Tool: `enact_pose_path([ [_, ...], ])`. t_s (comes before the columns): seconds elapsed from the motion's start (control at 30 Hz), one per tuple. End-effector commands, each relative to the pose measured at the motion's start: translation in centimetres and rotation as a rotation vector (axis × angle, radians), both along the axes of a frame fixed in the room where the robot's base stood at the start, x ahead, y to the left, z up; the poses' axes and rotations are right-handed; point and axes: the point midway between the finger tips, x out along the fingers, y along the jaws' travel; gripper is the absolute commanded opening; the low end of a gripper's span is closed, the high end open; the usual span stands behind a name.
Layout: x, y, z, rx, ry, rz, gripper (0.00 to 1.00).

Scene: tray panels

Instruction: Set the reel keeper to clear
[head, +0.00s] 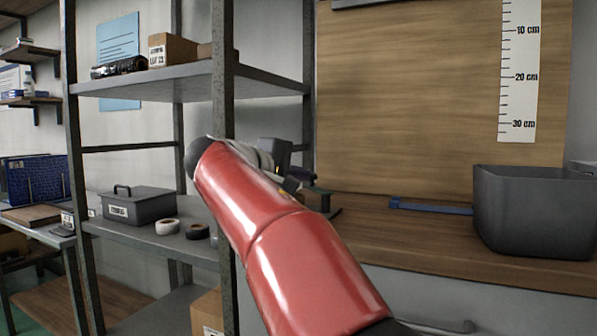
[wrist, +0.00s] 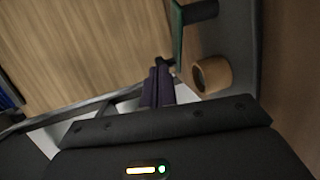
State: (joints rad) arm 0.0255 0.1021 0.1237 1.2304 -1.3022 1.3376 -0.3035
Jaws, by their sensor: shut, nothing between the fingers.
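My gripper (head: 296,178) is beyond my red arm in the head view, near a green upright piece (head: 318,200) on the bench. In the wrist view my gripper's dark fingers (wrist: 158,84) are together and empty. Just beyond them is a green bar (wrist: 177,38) with a dark round knob or peg (wrist: 201,10) at its side. A tan roll-like piece (wrist: 212,75) lies to the right of the fingers. I cannot tell which part is the reel keeper or how it is set. My arm hides much of this area in the head view.
A dark grey bin (head: 530,215) stands on the wooden bench (head: 365,225) at right, with a blue strip (head: 430,207) beside it. A metal shelf (head: 190,85) at left holds boxes, a grey case (head: 138,206) and tape rolls (head: 167,227). A wooden panel backs the bench.

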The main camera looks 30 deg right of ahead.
Motion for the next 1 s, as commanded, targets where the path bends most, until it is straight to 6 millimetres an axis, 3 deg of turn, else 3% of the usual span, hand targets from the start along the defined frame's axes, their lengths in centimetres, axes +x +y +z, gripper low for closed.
enact_pose_path([
  [0.47, 0.7, -1.1, 0.5, -0.001, 0.003, -0.212, 0.00],
  [1.0, 1.2, -2.9, 0.0, 0.000, 0.000, -0.203, 0.00],
])
